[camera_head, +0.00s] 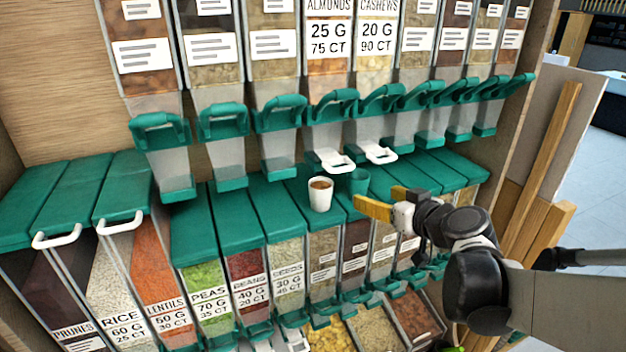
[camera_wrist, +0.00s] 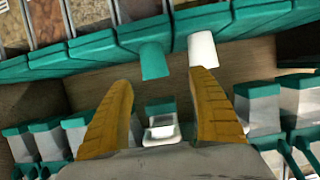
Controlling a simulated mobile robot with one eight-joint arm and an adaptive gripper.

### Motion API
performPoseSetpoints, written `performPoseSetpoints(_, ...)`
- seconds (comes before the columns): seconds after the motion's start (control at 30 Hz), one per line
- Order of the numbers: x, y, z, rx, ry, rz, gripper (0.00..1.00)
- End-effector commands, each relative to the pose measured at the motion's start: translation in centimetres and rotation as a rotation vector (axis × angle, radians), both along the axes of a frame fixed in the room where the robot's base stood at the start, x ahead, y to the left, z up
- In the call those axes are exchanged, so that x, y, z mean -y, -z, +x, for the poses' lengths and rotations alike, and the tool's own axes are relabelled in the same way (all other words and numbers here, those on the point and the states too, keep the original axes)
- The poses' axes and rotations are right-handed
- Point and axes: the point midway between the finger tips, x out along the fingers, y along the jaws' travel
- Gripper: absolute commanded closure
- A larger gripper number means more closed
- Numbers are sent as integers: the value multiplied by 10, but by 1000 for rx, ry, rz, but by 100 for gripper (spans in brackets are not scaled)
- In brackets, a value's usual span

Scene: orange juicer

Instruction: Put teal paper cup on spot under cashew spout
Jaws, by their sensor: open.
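The teal paper cup (camera_head: 358,181) stands upright on the teal bin lids, close to the white cashew spout (camera_head: 380,154) and a little left of and below it in the head view. I cannot tell whether it is exactly under it. The cup also shows in the wrist view (camera_wrist: 153,60), ahead of and between my fingertips. My gripper (camera_head: 378,201) has its yellow fingers spread, just in front of and to the right of the cup. In the wrist view (camera_wrist: 163,79) nothing is between the fingers.
A white cup (camera_head: 320,195) with brown contents stands left of the teal cup, beneath the white almond spout (camera_head: 330,160). In the wrist view the white cup (camera_wrist: 202,50) is near my right-hand finger. Teal dispenser handles (camera_head: 278,112) hang above; bin lids (camera_head: 232,217) form the shelf.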

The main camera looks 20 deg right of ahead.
Motion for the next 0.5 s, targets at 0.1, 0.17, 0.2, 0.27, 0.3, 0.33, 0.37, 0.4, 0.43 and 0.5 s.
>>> performPoseSetpoints(0.1, -59, 11, -14, -121, -75, 35, 31)
performPoseSetpoints(0.17, -96, 22, -30, -219, -111, 52, 31)
performPoseSetpoints(0.2, -118, 29, -45, -288, -124, 59, 31)
performPoseSetpoints(0.27, -143, 40, -69, -384, -128, 59, 31)
performPoseSetpoints(0.3, -155, 46, -85, -441, -120, 51, 31)
performPoseSetpoints(0.33, -162, 50, -97, -479, -110, 44, 31)
performPoseSetpoints(0.37, -166, 53, -108, -510, -97, 36, 31)
performPoseSetpoints(0.4, -170, 57, -122, -547, -77, 24, 31)
performPoseSetpoints(0.43, -172, 59, -130, -567, -61, 15, 31)
performPoseSetpoints(0.5, -172, 62, -145, -599, -29, -4, 31)
